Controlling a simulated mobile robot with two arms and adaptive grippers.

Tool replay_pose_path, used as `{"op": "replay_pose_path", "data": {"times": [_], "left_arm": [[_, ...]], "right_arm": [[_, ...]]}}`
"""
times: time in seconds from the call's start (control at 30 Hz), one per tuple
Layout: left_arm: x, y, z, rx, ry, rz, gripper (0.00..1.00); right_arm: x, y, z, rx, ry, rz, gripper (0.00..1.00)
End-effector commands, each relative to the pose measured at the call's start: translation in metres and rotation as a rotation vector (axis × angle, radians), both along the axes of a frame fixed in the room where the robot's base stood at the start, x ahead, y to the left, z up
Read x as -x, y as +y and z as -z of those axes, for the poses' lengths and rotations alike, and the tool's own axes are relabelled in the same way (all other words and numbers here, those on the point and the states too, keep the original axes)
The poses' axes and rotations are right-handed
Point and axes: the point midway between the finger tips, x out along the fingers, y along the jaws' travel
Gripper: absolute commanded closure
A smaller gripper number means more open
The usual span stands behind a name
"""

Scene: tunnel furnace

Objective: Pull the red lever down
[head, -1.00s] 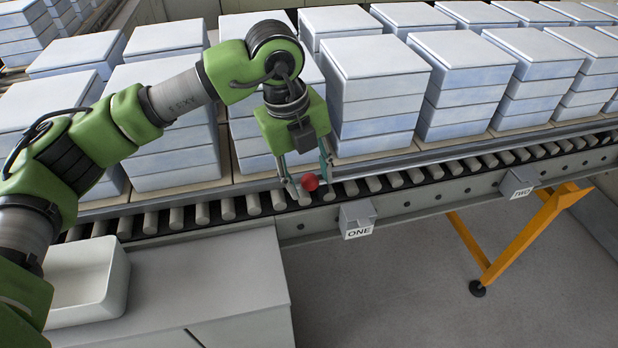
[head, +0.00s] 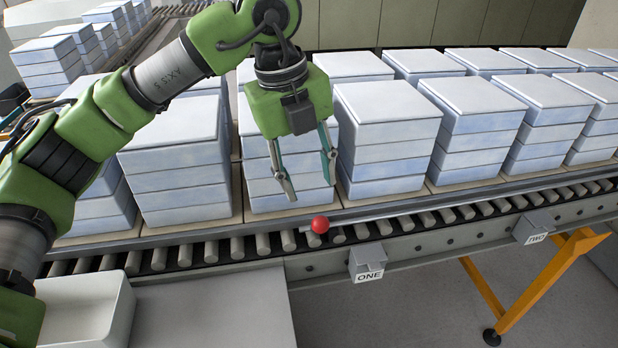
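The red lever shows as a red ball knob (head: 320,224) at the front edge of the roller conveyor, near the box labelled ONE (head: 368,262). A short dark piece is visible beside the knob; the rest of the lever is hard to make out. My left gripper (head: 309,191) points down above the knob, a little behind it in the picture. Its two fingers are spread with nothing between them, and they appear apart from the knob. My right gripper is not in view.
A white bin (head: 118,318) sits on a grey cabinet (head: 215,310) at lower left. An orange support leg (head: 540,285) stands at right.

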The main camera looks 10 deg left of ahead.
Motion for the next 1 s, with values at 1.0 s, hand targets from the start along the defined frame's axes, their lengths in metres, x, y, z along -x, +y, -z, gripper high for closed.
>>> {"op": "replay_pose_path", "data": {"times": [1.0], "left_arm": [[0.005,0.002,0.047,1.229,1.148,-0.895,1.00]], "right_arm": [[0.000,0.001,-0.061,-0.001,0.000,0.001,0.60]]}}
